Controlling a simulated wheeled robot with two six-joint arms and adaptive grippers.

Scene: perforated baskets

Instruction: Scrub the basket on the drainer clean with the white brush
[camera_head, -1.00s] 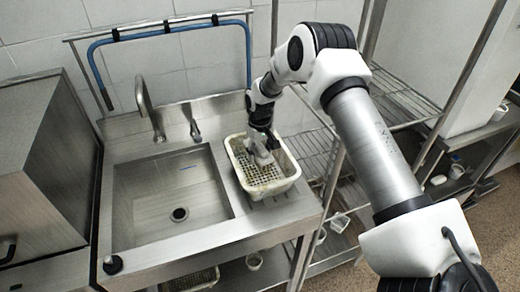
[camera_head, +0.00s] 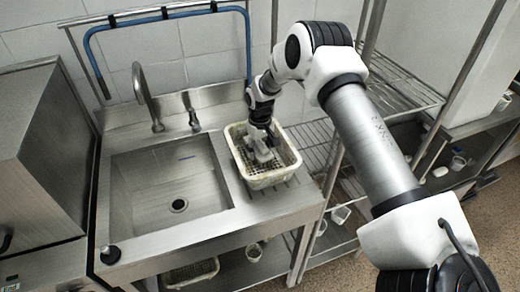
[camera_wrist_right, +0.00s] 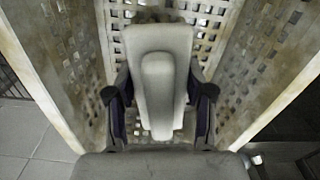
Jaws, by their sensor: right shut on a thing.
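The cream perforated basket (camera_head: 272,178) stands on the drainer to the right of the sink, with brownish stains on its walls. My right gripper (camera_head: 262,146) reaches down into it and is shut on the white brush (camera_head: 264,155). In the right wrist view the brush (camera_wrist_right: 158,80) sits between the two dark fingers of the right gripper (camera_wrist_right: 160,108), over the holed floor of the basket (camera_wrist_right: 215,20). Stains show on the basket's side walls there. The brush's underside is hidden, so I cannot tell whether it touches the floor. My left gripper is not in view.
The empty sink (camera_head: 170,185) with its tap (camera_head: 147,95) lies left of the basket. A wire rack (camera_head: 400,95) stands close on the right. A steel box-shaped unit (camera_head: 45,150) stands at far left.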

